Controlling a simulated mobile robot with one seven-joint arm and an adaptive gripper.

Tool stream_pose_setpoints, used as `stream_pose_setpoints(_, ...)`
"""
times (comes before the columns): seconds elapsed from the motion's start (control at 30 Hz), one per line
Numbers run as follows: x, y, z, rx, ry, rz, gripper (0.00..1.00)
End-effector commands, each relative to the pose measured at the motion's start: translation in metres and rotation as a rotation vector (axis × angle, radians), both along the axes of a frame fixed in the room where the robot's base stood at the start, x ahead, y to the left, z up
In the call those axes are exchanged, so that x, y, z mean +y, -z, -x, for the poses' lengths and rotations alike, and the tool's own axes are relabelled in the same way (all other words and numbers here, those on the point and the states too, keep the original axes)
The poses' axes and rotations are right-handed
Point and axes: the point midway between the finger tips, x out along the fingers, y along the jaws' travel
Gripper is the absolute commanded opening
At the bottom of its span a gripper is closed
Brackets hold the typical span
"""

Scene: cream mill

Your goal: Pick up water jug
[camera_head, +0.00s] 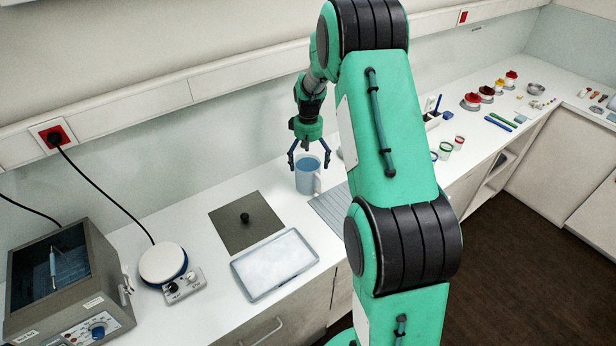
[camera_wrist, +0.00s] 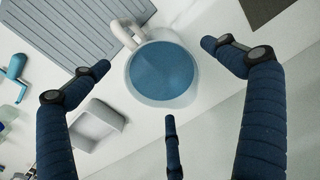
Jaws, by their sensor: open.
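The water jug (camera_head: 308,178) is a pale jug holding blue water, with a handle on its right side. It stands upright on the white counter in the head view. My gripper (camera_head: 309,164) is open above the jug, fingers pointing down. In the wrist view the jug (camera_wrist: 162,72) shows from above, its handle at the upper left. My gripper's fingers (camera_wrist: 165,75) are spread around the jug's outline in that view and do not appear to touch it. No finger is closed on anything.
A grey ribbed mat (camera_head: 330,207) lies beside the jug, and a dark square plate (camera_head: 233,228) and white tray (camera_head: 272,268) lie nearer. In the wrist view a small grey container (camera_wrist: 97,122) stands close to the jug. The wall is behind.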

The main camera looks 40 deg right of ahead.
Motion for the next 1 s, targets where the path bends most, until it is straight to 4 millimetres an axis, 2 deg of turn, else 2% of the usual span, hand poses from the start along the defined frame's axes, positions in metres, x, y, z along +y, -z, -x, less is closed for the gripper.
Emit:
stream_pose_setpoints(0.43,0.0,0.004,0.0,0.0,0.0,0.0,1.0)
stream_pose_setpoints(0.8,0.001,0.042,-0.001,0.0,0.0,0.0,1.0)
stream_pose_setpoints(1.0,0.001,0.053,-0.001,-0.001,0.0,0.001,1.0)
